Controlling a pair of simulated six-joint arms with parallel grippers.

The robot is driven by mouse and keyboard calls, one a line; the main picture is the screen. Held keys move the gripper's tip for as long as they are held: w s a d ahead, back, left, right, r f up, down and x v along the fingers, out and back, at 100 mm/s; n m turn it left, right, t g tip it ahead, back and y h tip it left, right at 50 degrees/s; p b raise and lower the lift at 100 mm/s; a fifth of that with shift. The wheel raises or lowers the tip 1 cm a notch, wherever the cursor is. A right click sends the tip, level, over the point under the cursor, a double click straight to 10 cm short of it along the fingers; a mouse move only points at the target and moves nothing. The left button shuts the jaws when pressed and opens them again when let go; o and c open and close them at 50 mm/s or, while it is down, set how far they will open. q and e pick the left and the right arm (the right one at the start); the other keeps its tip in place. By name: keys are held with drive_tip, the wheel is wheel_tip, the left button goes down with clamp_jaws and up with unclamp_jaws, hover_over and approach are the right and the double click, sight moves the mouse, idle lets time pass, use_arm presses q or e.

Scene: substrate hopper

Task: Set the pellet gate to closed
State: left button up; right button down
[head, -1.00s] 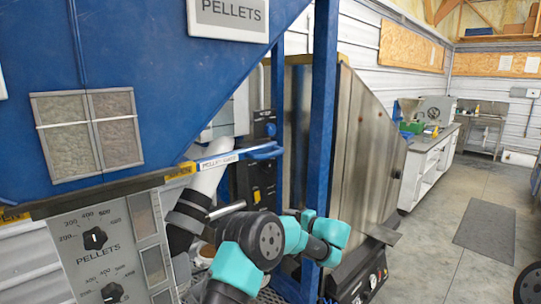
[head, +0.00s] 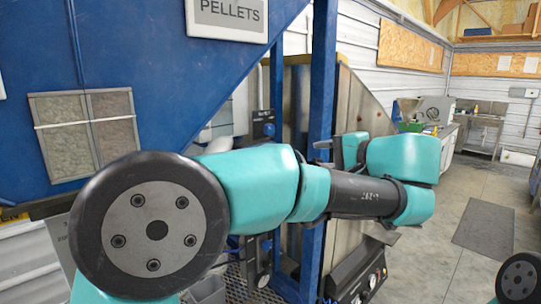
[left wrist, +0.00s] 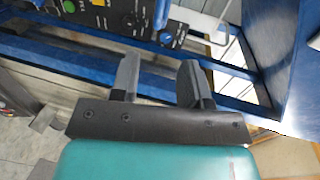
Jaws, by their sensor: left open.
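The blue pellet hopper (head: 140,60) with its "PELLETS" sign (head: 230,14) fills the upper left of the head view. The labelled pellet gate bar with its blue handle is hidden behind my left arm in the head view, so its position cannot be read. My left gripper (left wrist: 158,75) is open and empty in the left wrist view, its two dark fingers apart above blue frame bars. My right gripper is out of view.
A blue upright post (head: 320,80) stands behind my left arm. A black control panel (left wrist: 120,12) with knobs and buttons lies beyond the fingers in the left wrist view. The floor at right is open, with a dark mat (head: 485,235).

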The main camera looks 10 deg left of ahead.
use_arm(q)
drive_tip(key=x, duration=1.7)
drive_tip(key=shift+w+a, duration=0.15)
drive_tip(key=shift+a, duration=0.05)
clamp_jaws()
